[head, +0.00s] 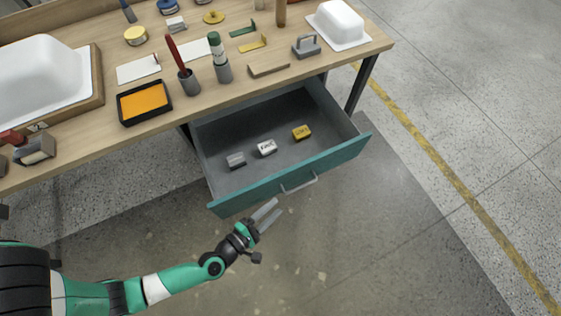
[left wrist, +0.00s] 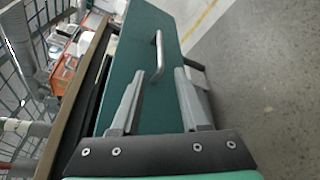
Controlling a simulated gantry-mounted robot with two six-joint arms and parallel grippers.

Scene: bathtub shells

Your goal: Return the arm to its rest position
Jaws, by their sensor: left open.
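My left gripper (head: 268,215) is open and empty, in front of the teal drawer front (head: 240,195) and a little below its handle (head: 299,186). In the left wrist view the two fingers (left wrist: 158,100) are spread apart, with the handle (left wrist: 158,55) beyond them; the gripper appears clear of it. The drawer (head: 215,130) is pulled out from under the workbench. It holds a grey block (head: 236,160), a white block (head: 267,147) and a yellow block (head: 302,132). My right gripper is not in view.
The workbench top (head: 210,105) holds an orange tray (head: 144,102), cups with tools (head: 189,82), a white tub shell (head: 340,22) at right and a larger white shell (head: 40,75) at left. The floor (head: 400,230) to the right is clear.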

